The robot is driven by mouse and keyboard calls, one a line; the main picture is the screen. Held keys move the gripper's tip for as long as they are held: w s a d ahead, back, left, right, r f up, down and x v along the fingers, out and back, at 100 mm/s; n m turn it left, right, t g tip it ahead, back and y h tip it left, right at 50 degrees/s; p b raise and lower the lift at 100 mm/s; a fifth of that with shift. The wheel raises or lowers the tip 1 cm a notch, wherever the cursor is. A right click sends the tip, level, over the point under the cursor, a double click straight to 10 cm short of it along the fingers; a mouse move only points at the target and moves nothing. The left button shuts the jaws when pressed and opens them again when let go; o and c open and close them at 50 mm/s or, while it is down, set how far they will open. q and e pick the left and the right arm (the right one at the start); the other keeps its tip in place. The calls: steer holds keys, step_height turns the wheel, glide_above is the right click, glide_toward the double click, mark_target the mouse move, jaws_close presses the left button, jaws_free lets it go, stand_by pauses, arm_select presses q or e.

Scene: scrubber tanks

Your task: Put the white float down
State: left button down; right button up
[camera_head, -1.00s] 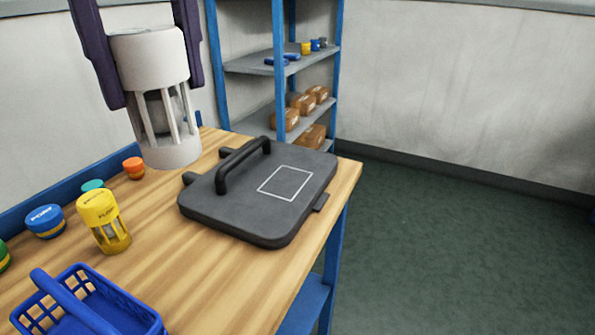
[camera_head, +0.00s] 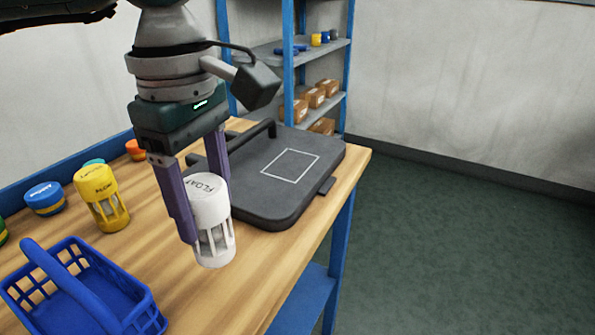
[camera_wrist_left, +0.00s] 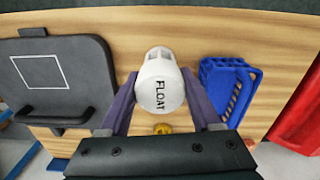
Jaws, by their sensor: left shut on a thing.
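The white float (camera_head: 211,222), a capped cage marked FLOAT, is upright between the purple fingers of my left gripper (camera_head: 205,205). The gripper is shut on it from above. It is over the wooden table, between the blue basket and the grey lid; I cannot tell whether its base touches the wood. In the left wrist view the float (camera_wrist_left: 160,85) sits between the two fingertips, label facing the camera. My right gripper is not in view.
A yellow float (camera_head: 101,198) stands left of the white one. A blue basket (camera_head: 80,290) is at the front left. The grey lid (camera_head: 285,175) with a handle lies behind right. Blue (camera_head: 45,198) and orange (camera_head: 136,150) caps line the back edge. Bare wood lies in front.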

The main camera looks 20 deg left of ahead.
mark_target(212, 233)
arm_select(q)
steer(key=shift+f, duration=2.35)
steer(key=shift+f+b, duration=0.25)
steer(key=shift+b, duration=0.1)
steer(key=shift+c, duration=0.5)
jaws_free()
steer(key=shift+r, duration=0.1)
step_height(212, 233, up, 12)
steer(key=shift+r, duration=0.15)
